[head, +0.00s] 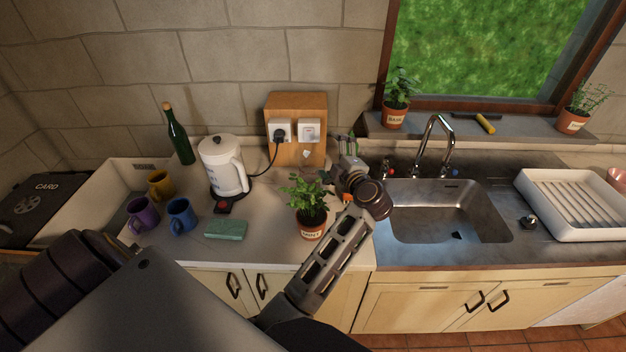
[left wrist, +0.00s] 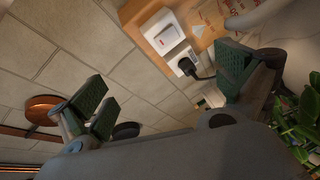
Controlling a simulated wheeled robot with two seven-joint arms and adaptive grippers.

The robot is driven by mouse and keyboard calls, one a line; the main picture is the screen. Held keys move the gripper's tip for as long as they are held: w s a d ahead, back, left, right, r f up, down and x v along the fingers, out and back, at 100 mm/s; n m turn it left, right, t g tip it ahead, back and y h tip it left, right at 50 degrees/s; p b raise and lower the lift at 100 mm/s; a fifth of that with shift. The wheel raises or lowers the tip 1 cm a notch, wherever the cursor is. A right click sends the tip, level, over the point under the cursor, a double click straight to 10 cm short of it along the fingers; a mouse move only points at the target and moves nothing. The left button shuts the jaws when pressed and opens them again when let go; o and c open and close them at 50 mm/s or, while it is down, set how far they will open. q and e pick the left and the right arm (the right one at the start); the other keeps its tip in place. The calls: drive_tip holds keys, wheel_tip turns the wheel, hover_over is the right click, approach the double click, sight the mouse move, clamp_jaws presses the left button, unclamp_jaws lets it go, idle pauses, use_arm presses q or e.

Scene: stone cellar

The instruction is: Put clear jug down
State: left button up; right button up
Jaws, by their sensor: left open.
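I cannot make out a clear jug in either view. My left gripper (head: 346,148) is at the back of the worktop, right of the wooden socket box (head: 296,102) and left of the sink taps. Its green-padded fingers stand apart in the left wrist view (left wrist: 172,88), and I see nothing held between them. Sockets and a black plug (left wrist: 186,66) show beyond the fingers. My arm hides part of the worktop and the sink's left edge. My right gripper is not in view.
A potted plant (head: 309,205) stands close to the gripper. A white kettle (head: 222,166), a green sponge (head: 226,229), several mugs and a green bottle (head: 180,138) are left. The sink (head: 450,208) is right, with a white drying rack (head: 575,205) beyond it.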

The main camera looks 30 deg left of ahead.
use_arm(q)
drive_tip(key=shift+s+d+f+m+g+h, duration=0.1)
drive_tip(key=shift+s+f+m+g+h, duration=0.25)
drive_tip(key=shift+f+m, duration=1.2)
drive_tip(key=shift+s+f+m+g+h, duration=0.1)
drive_tip(key=shift+s+f+m+g, duration=0.3)
drive_tip(key=shift+m, duration=2.3)
drive_tip(key=shift+s+d+f+m+g+h, duration=0.2)
drive_tip(key=shift+s+f+m+g, duration=0.45)
drive_tip(key=shift+m, duration=1.5)
drive_tip(key=shift+w+a+f+h, duration=0.1)
drive_tip(key=shift+w+a+h, duration=0.05)
drive_tip(key=shift+w+h, duration=0.1)
drive_tip(key=p, duration=0.1)
hover_over(315, 180)
drive_tip(key=shift+w+d+f, duration=0.1)
drive_tip(key=shift+w+f, duration=0.05)
drive_tip(key=shift+f, duration=0.65)
drive_tip(key=shift+w+d+f, duration=0.1)
drive_tip(key=shift+f, duration=0.7)
